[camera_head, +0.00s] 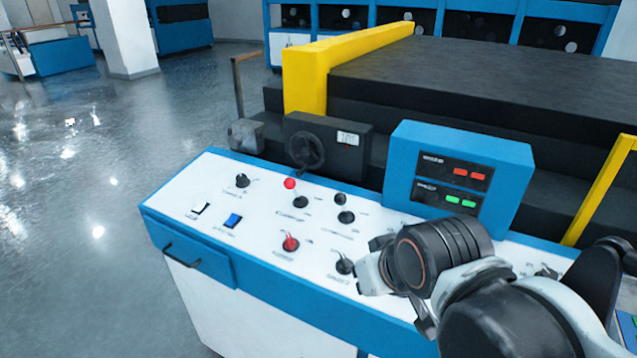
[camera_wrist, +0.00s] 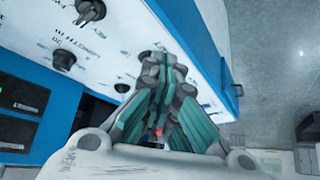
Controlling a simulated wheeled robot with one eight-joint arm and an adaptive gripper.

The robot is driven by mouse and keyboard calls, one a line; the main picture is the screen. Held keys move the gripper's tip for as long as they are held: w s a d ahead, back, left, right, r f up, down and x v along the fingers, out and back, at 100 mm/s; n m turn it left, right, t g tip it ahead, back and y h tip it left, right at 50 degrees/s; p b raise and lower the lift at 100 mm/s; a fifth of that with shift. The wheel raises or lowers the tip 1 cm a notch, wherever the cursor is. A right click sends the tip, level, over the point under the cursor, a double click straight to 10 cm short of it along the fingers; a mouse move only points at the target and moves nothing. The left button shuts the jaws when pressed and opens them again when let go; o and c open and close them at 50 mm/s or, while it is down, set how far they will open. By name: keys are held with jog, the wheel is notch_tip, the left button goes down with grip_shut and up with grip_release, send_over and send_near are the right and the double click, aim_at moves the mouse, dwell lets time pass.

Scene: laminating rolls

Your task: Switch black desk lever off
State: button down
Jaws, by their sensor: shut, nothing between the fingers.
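The black desk lever (camera_head: 346,213) has a black ball on a short stick and stands on the white top of the control desk (camera_head: 255,252). It leans slightly to the left in the head view. My gripper (camera_head: 366,272) is at the desk's front half, nearer the front edge than the lever and apart from it. In the wrist view my gripper (camera_wrist: 158,66) has its teal-padded fingers together, with nothing held. I cannot tell for sure which control in the wrist view is the lever.
A red-ball lever (camera_head: 296,193) stands left of the black one. A red knob (camera_head: 290,243), a black knob (camera_head: 345,264) beside my gripper, a blue switch (camera_head: 232,221) and a white switch (camera_head: 199,208) are nearby. A blue display box (camera_head: 458,178) rises behind my gripper.

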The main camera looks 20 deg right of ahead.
dwell(0.3)
jog(key=w+a+r+n+g+p, duration=0.1)
jog(key=w+r+n+g+p, duration=0.2)
jog(key=w+r+n+p, duration=0.2)
jog(key=w+a+r+n+g+p, duration=0.1)
jog(key=w+r+n+g+p, duration=0.2)
jog(key=w+r+n+p, duration=0.3)
jog(key=w+n+p, duration=0.5)
jog(key=n+p, duration=0.3)
jog(key=n, duration=0.6)
jog(key=shift+w+a+r+g+y, duration=0.2)
jog(key=shift+a+g+y, duration=0.1)
jog(key=shift+g, duration=0.1)
jog(key=shift+f, duration=0.1)
notch_tip(320, 180, down, 9)
jog(key=w+d+b, duration=0.2)
jog(key=shift+w+d+r, duration=0.2)
jog(key=shift+d, duration=0.15)
